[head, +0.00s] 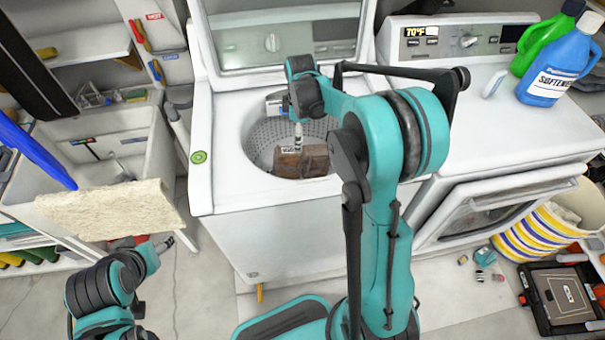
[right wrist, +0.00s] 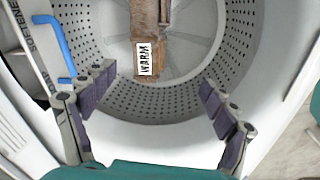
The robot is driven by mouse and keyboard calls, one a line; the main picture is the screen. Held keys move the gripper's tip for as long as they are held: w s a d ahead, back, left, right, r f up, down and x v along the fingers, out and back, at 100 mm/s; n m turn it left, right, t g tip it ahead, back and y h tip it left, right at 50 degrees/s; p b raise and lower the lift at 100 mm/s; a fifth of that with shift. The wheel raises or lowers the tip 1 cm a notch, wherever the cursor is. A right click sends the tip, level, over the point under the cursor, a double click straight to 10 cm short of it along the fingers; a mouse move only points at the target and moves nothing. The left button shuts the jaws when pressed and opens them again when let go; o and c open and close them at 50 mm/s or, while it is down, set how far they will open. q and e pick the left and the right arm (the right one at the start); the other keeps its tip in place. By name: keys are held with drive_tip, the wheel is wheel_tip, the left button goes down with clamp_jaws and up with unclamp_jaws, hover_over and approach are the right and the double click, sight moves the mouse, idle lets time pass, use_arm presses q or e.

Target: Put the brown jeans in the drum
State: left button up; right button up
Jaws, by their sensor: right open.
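The brown jeans (head: 308,160), a folded brown bundle with a white label, lie inside the perforated metal drum (head: 258,142) of the open top-loading washer. The right wrist view shows the jeans (right wrist: 145,62) in the drum (right wrist: 105,105), with the label reading "WARM". My right gripper (head: 285,115) is over the drum opening. My right arm hides part of the drum's right side.
The washer's raised lid (head: 285,35) stands behind the drum. A dryer (head: 500,130) with blue (head: 558,70) and green (head: 540,45) bottles is at right. A sink (head: 120,150) with a cream towel (head: 110,210) is at left. A striped basket (head: 545,225) stands at the lower right.

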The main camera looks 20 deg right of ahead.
drive_tip(key=s+a+r+m+t, duration=0.2)
drive_tip(key=s+a+m, duration=0.1)
drive_tip(key=s, duration=0.4)
drive_tip(key=s+a+r+m+t, duration=0.2)
drive_tip(key=s+m, duration=0.3)
drive_tip(key=s, duration=0.3)
drive_tip(key=s+a+r+m+t, duration=0.2)
drive_tip(key=s+a+r+m, duration=0.1)
drive_tip(key=s, duration=0.5)
drive_tip(key=shift+a+r+m, duration=0.4)
drive_tip(key=shift+a+m, duration=0.3)
